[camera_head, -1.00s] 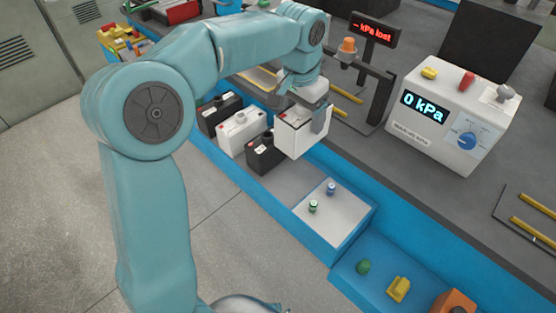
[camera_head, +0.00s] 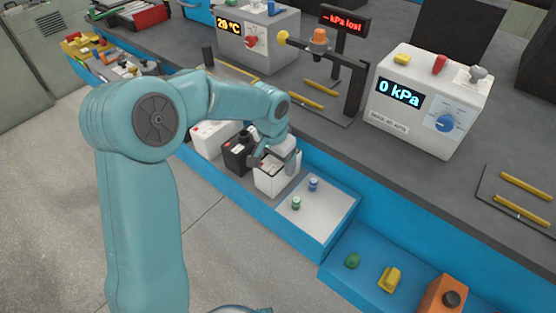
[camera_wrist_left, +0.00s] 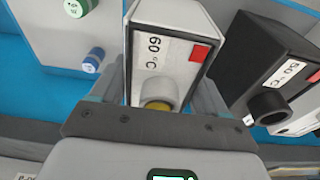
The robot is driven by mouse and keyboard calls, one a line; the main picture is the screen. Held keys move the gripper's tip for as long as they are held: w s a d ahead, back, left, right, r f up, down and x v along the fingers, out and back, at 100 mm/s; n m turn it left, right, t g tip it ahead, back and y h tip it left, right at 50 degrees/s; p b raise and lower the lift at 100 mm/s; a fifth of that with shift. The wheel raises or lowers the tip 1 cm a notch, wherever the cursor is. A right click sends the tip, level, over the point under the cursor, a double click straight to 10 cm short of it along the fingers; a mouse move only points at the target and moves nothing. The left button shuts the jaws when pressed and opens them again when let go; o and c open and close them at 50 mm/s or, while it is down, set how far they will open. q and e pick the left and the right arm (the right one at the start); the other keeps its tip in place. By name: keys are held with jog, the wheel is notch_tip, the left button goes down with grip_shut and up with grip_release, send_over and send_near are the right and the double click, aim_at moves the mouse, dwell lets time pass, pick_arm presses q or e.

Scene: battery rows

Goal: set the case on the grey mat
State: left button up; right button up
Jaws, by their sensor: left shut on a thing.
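My left gripper (camera_head: 275,162) is shut on a white case (camera_head: 277,181) with a dark top. The case is upright at the near end of a row of black and white cases, low over the blue-edged ledge. I cannot tell whether its base touches the ledge. In the left wrist view the case (camera_wrist_left: 163,50) sits between the fingers, showing a "60 °C" label, a red square and a round port. A black case (camera_head: 238,153) stands beside it. Two dark grey mats with yellow bars lie on the bench, one mid-bench (camera_head: 338,116) and one at right (camera_head: 490,200). My right gripper is out of view.
A light tray (camera_head: 325,222) with a green and a blue cap adjoins the held case. A blue lower tray (camera_head: 340,278) holds green and yellow pieces. A white "0 kPa" box (camera_head: 425,105) and a dark post stand on the bench.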

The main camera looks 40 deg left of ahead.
pick_arm(q)
jog(key=shift+f, duration=0.15)
jog(key=o, duration=1.3)
jog(key=shift+c, duration=0.2)
jog(key=shift+r, duration=0.2)
jog(key=shift+r, duration=0.3)
notch_tip(320, 180, up, 11)
jog(key=s+p, duration=0.1)
jog(key=shift+s+r+p, duration=0.15)
jog(key=shift+s+p, duration=0.2)
jog(key=shift+s, duration=0.05)
